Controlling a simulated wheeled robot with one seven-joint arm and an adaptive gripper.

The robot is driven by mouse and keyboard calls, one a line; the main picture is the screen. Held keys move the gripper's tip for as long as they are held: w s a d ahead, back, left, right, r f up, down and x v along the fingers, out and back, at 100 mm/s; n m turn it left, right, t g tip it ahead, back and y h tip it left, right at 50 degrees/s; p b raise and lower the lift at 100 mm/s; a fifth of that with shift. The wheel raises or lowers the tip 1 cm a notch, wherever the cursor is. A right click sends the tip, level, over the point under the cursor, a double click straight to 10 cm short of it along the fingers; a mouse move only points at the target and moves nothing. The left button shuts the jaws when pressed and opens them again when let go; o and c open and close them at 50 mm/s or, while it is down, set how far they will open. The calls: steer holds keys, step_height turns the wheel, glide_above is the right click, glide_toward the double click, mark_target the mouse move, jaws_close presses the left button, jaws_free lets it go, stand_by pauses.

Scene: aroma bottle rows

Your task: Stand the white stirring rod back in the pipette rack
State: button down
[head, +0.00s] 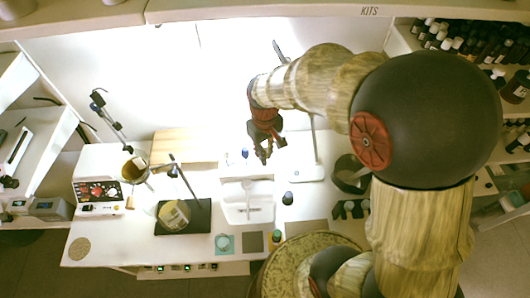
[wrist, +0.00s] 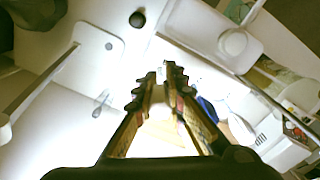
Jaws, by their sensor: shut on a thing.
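My gripper (head: 264,155) hangs over the back middle of the white bench in the head view. In the wrist view its fingers (wrist: 163,74) are close together. A pale patch (wrist: 166,125) shows between the fingers there, and I cannot tell whether it is the white stirring rod or the bright bench behind. The rod does not stand out in the head view against the white surfaces. I cannot surely pick out the pipette rack; a small dark holder with slots (head: 349,209) stands at the right of the bench.
A white tray (head: 235,212) lies below my gripper, with a dark-capped bottle (head: 288,198) beside it. A white stand base (head: 308,173) with an upright pole is close right.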

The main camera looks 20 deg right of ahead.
mark_target(265, 145)
steer(key=shift+f, duration=0.1)
steer(key=c, duration=1.8)
jaws_free()
steer(key=shift+o, duration=0.3)
steer(key=shift+r+p, duration=1.85)
steer(key=shift+r, duration=0.7)
steer(key=shift+r, duration=0.1)
